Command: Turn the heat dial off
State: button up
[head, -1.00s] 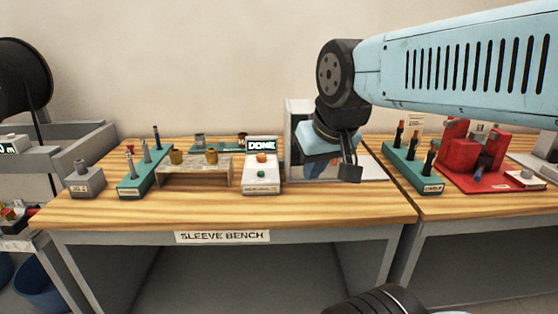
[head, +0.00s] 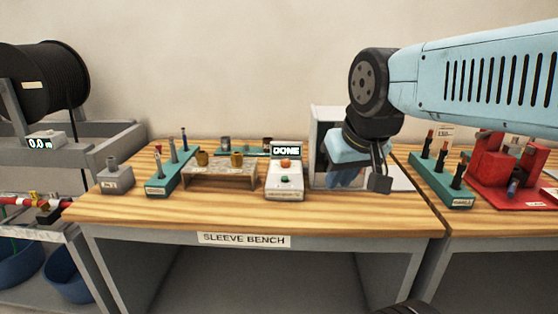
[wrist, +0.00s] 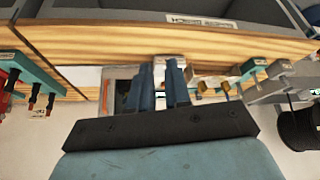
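A white control box (head: 285,190) with a lit display reading DONE (head: 285,150) stands on the sleeve bench. An orange-red round knob (head: 286,163) and a green button (head: 285,181) are on its sloped face. I cannot tell for certain which part is the heat dial. My gripper (head: 343,178) hangs to the right of the control box, in front of a pale open-fronted enclosure (head: 318,150), apart from the box. In the wrist view its two blue fingers (wrist: 162,82) stand apart with nothing seen held between them.
A wooden stand (head: 220,172) with two brass-coloured pieces and a turquoise rack (head: 172,170) with pins stand left of the box. Another turquoise rack (head: 440,180) and a red fixture (head: 495,165) stand right. The bench's front strip (head: 250,220) is clear.

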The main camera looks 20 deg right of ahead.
aim_at(285, 163)
jog(key=u, duration=0.35)
jog(key=i, duration=0.15)
jog(key=z, duration=2.6)
jog(key=k, duration=0.95)
jog(key=u, duration=1.6)
jog(key=i, duration=0.75)
jog(key=u, duration=0.05)
